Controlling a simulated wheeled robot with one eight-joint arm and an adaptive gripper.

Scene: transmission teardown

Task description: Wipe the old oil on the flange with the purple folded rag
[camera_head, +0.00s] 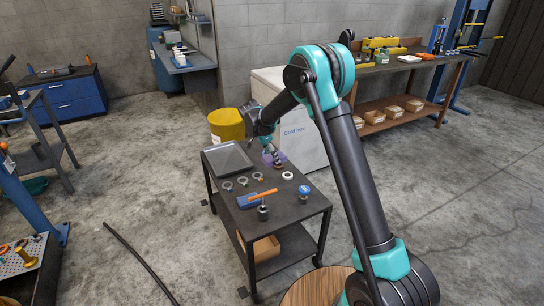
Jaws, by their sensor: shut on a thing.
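My arm reaches over the dark cart (292,226) in the middle of the view. My gripper (272,153) is low over the cart's far right part and is small in this view. The purple folded rag (281,157) shows at its fingertips, and the gripper is shut on it. A dark round part (278,164), which looks like the flange, is right under or against the rag. I cannot tell whether they touch. No oil can be made out at this size.
The cart top also holds a grey tray (228,158), several small rings, a blue block (247,200), an orange-handled tool (263,194) and a blue-topped part (304,190). A white cold box (300,134) and a yellow drum (226,125) stand close behind the cart.

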